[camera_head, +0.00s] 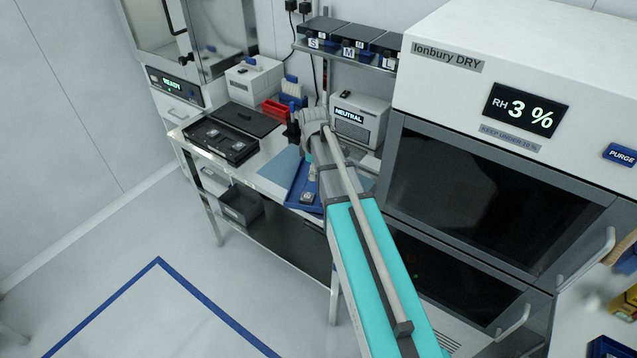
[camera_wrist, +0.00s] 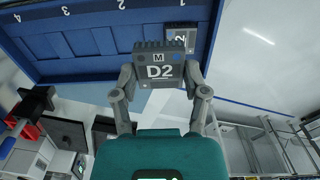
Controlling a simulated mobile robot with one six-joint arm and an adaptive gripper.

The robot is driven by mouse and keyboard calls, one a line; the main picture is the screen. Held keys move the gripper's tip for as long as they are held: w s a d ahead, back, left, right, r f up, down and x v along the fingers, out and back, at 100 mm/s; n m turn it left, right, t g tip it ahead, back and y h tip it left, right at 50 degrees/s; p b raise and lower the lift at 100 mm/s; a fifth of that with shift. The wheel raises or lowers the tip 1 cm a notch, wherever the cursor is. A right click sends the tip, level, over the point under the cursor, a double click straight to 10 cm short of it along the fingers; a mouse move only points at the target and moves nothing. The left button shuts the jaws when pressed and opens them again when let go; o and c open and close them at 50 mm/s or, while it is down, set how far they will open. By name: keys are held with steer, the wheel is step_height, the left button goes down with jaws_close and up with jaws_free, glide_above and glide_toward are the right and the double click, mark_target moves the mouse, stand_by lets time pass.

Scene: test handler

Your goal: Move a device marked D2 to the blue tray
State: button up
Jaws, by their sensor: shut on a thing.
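My gripper (camera_wrist: 160,82) is shut on a dark grey device marked D2 (camera_wrist: 158,71), with a small M label above the mark. One finger is on each side of it. The blue tray (camera_wrist: 85,42) lies beyond the device in the wrist view, with numbered compartments. Another device (camera_wrist: 180,37) sits in the compartment by number 1; its mark is partly hidden. In the head view the blue tray (camera_head: 293,198) is on the bench, partly hidden behind my arm.
A black tray (camera_head: 244,155) with devices lies on the bench to the left. Red bins (camera_head: 276,109) and a tester reading NEUTRAL (camera_head: 359,122) stand behind. A shelf (camera_head: 342,60) holds boxes above. The large dry cabinet (camera_head: 480,75) is close on the right.

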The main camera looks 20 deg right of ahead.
steer(key=b, duration=0.2)
glide_above(311, 184)
step_height(311, 184, down, 2)
steer(key=shift+f, duration=0.25)
steer(key=shift+f, duration=0.2)
steer(key=shift+f+b, duration=2.25)
steer(key=shift+b, duration=0.05)
steer(key=shift+f+b, duration=0.7)
steer(key=shift+b, duration=0.05)
stand_by(1.0)
steer(key=o, duration=1)
steer(key=shift+r, duration=0.15)
